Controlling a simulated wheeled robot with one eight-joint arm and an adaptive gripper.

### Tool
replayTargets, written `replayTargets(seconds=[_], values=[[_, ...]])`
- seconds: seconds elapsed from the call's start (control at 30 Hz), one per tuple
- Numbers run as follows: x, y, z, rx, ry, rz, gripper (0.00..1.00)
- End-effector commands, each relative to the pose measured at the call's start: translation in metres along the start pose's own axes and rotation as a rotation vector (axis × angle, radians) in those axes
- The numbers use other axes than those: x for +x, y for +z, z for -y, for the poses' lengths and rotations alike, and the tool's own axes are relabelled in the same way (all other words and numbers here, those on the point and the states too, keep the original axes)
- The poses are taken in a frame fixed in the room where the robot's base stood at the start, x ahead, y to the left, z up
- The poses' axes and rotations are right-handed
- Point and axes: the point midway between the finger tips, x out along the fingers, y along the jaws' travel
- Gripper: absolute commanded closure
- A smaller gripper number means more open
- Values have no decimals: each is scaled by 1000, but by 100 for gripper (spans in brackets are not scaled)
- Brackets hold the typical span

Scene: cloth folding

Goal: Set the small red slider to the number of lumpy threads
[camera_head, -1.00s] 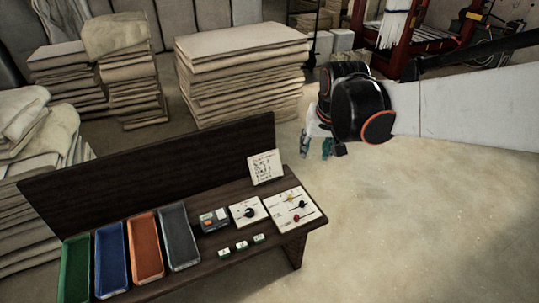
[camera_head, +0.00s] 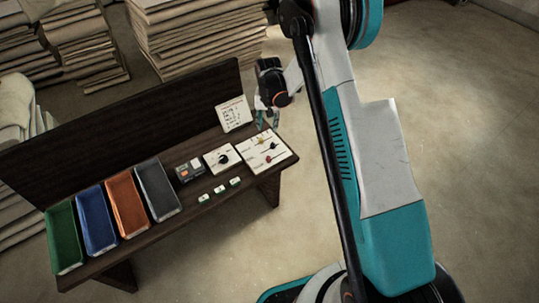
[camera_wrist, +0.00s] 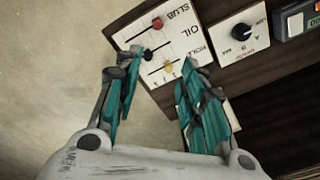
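The white slider panel (camera_head: 281,158) lies at the right end of the dark bench. Its small red slider (camera_head: 267,157) is the one nearest the bench front. In the wrist view the panel is upside down, and the red slider (camera_wrist: 157,23) sits on the line marked SLUB. The black slider (camera_wrist: 149,54) is on the OIL line and the yellow slider (camera_wrist: 168,67) on the HOLE line. My gripper (camera_wrist: 161,57) is open and empty over the panel's near part. Its left fingertip overlaps the area beside the black slider; contact cannot be told.
A handwritten card (camera_head: 234,114) stands behind the panel, too small to read. A dial box (camera_head: 222,159), a dark device (camera_head: 189,169) and small green-white blocks (camera_head: 219,189) lie left of the panel. Coloured trays (camera_head: 126,205) fill the bench's left. Cloth stacks stand behind.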

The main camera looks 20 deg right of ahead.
Motion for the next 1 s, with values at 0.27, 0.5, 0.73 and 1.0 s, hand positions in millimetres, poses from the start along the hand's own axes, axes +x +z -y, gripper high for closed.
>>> replayTargets(seconds=[0.27, 0.5, 0.73, 1.0], values=[[61, 2, -1, 38, 21, 44, 63], [82, 3, -1, 42, 24, 49, 63], [124, 5, -2, 42, 24, 49, 63], [175, 8, -3, 41, 24, 49, 63]])
